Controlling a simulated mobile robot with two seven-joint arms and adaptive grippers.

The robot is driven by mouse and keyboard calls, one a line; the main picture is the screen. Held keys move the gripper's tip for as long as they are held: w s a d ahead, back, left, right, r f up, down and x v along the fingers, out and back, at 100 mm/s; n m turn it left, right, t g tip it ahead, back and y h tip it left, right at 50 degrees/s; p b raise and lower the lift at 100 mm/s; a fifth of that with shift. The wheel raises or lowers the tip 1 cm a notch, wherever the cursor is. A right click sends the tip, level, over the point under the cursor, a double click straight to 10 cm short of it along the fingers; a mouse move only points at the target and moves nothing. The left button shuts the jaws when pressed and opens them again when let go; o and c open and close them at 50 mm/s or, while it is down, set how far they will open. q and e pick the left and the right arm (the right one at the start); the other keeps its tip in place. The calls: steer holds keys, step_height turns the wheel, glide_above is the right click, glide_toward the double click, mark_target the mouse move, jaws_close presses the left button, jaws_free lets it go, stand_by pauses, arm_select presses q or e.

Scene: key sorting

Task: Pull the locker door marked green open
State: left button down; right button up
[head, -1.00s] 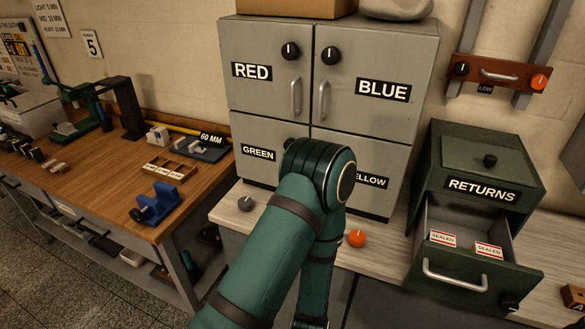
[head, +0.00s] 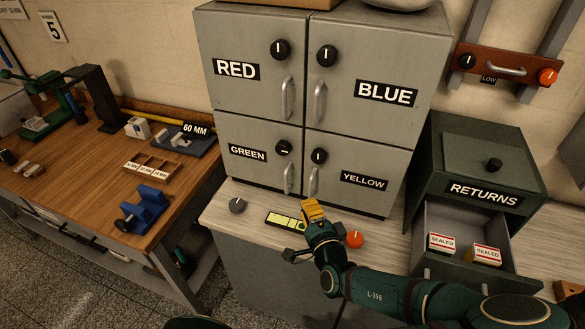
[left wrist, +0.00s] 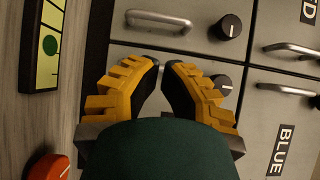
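The grey locker's green door (head: 262,167), lower left with a "GREEN" label, is shut. Its upright bar handle (head: 288,178) stands near its right edge below a black knob (head: 283,148). In the left wrist view, turned sideways, that handle (left wrist: 160,21) lies at the top, clear of the fingers. My left gripper (head: 312,208), with yellow fingers, is below the lower doors' handles, nearer the yellow door's side. In the left wrist view its fingertips (left wrist: 163,65) nearly meet, with a thin gap and nothing seen between them. My right gripper is not in view.
The red (head: 240,88), blue (head: 372,115) and yellow (head: 350,190) doors are shut. The open returns drawer (head: 478,268) juts out on the right.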

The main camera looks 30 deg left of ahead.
mark_target(293, 172)
arm_select(q)
steer(key=x, duration=0.7)
steer(key=r+x, duration=0.1)
steer(key=x, duration=0.2)
steer(key=shift+w+b, duration=0.25)
steer(key=shift+b, duration=0.05)
